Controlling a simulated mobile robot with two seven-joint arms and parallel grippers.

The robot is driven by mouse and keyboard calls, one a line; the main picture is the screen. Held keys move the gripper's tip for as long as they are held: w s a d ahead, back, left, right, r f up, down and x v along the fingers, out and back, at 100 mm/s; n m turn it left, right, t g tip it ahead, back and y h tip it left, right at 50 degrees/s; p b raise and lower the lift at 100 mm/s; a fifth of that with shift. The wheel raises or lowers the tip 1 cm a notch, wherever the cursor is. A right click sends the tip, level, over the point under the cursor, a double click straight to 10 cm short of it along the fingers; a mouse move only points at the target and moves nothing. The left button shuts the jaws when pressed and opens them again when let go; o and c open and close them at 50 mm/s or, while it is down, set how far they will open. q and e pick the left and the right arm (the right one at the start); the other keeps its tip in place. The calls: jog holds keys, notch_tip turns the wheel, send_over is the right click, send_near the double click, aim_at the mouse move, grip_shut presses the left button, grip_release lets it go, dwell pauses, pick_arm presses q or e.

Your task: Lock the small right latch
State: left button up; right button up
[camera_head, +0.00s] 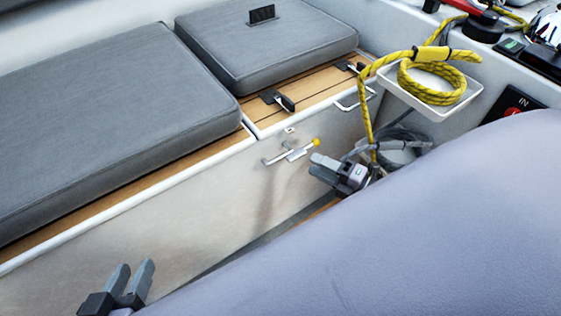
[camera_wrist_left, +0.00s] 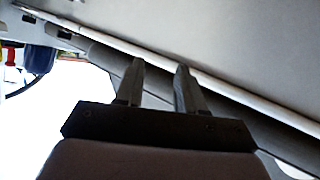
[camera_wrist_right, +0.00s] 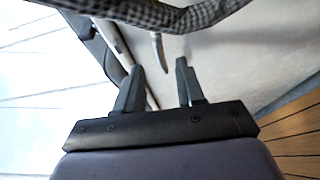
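A metal latch (camera_head: 288,153) with a yellow-tipped lever sits on the pale locker front, below a small bracket (camera_head: 289,130). Two small black latches, a nearer one (camera_head: 283,101) and one further right (camera_head: 350,67), lie on the wooden strip. I cannot tell which is the small right latch. My right gripper (camera_head: 317,167) is open and empty, just right of and below the yellow tip, apart from it. Its fingers show spread in the right wrist view (camera_wrist_right: 158,68). My left gripper (camera_head: 131,272) is open and empty at the lower left, far from the latches.
A white tray (camera_head: 466,98) holds coiled yellow rope (camera_head: 430,85), which hangs down beside my right gripper. A curved metal handle (camera_head: 357,98) is on the locker front. Grey cushions (camera_head: 120,100) cover the bench. A large lilac surface fills the lower right.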

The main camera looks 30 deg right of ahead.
aim_at(300, 157)
jog(key=shift+b+x, duration=0.9)
jog(key=shift+x, duration=2.7)
grip_shut()
